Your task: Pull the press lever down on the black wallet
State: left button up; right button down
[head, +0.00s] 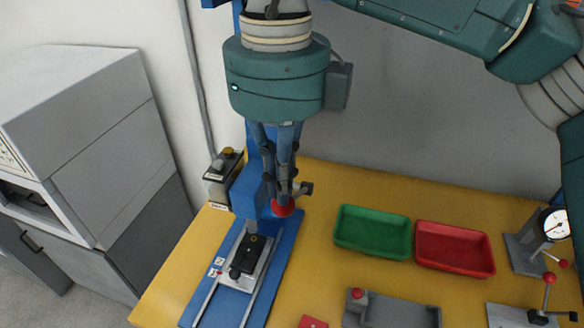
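The black wallet (253,252) lies on a light metal plate on the blue base of the press (249,195). The press ram comes down close above it; I cannot tell whether they touch. The press lever's red knob (284,208) shows at the right of the press body, just above the base. My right gripper (284,194) points down beside the press column, its fingertips at or just above the red knob. The fingers overlap the lever and each other, so their opening and any contact are unclear. My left gripper is out of view.
A green tray (373,232) and a red tray (455,249) sit right of the press on the yellow table (320,262). A grey fixture (392,312) is at the front, a dial gauge stand (535,240) at the right.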

jog(key=r+p, duration=0.1)
jog(key=r, duration=0.1)
jog(key=w+r+p, duration=0.1)
jog(key=r+p, duration=0.1)
jog(key=shift+w+d+r, duration=0.1)
jog(key=shift+d+r, duration=0.1)
jog(key=shift+r, duration=0.05)
jog(key=shift+w+d+r+p, duration=0.1)
jog(key=shift+w+r+p, duration=0.15)
jog(key=shift+r+p, duration=0.2)
jog(key=shift+r, duration=0.15)
